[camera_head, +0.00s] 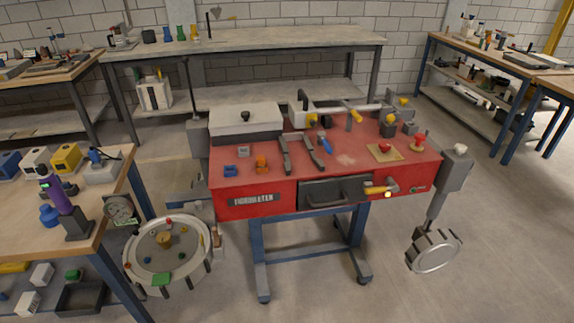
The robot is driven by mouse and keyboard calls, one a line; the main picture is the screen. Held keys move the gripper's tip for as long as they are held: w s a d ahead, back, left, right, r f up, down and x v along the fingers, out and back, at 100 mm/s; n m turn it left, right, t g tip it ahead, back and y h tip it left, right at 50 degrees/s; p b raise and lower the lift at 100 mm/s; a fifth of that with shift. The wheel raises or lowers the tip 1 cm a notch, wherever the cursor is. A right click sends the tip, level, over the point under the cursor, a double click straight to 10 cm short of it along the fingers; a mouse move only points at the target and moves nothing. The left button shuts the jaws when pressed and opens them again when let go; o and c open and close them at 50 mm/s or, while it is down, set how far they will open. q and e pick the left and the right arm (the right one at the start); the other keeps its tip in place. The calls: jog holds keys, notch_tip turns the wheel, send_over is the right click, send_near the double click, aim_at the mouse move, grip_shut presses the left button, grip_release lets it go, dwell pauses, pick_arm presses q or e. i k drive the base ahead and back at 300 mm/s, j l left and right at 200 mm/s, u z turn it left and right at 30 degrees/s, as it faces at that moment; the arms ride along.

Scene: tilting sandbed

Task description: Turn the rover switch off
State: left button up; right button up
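A red workbench unit (280,200) stands in the middle on blue legs. No rover is plainly recognisable, and I cannot tell which part is the rover switch. A red knob (384,148) sits on a tan plate at the right of the bench top, with another red-topped knob (419,139) beside it. A yellow-handled lever (377,190) sticks out from the front right. A small green-marked part (418,188) is on the front panel, too small to read. Neither of my grippers shows in this view.
A round tray (128,262) is at the bench's lower left, and a round metal disc (435,251) hangs at its right. A wooden table (112,196) with tools stands at left. A long bench (260,40) stands behind. The floor in front is clear.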

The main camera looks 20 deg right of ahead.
aim_at(385, 146)
jog(key=z, duration=1.3)
jog(key=i+l, duration=0.7)
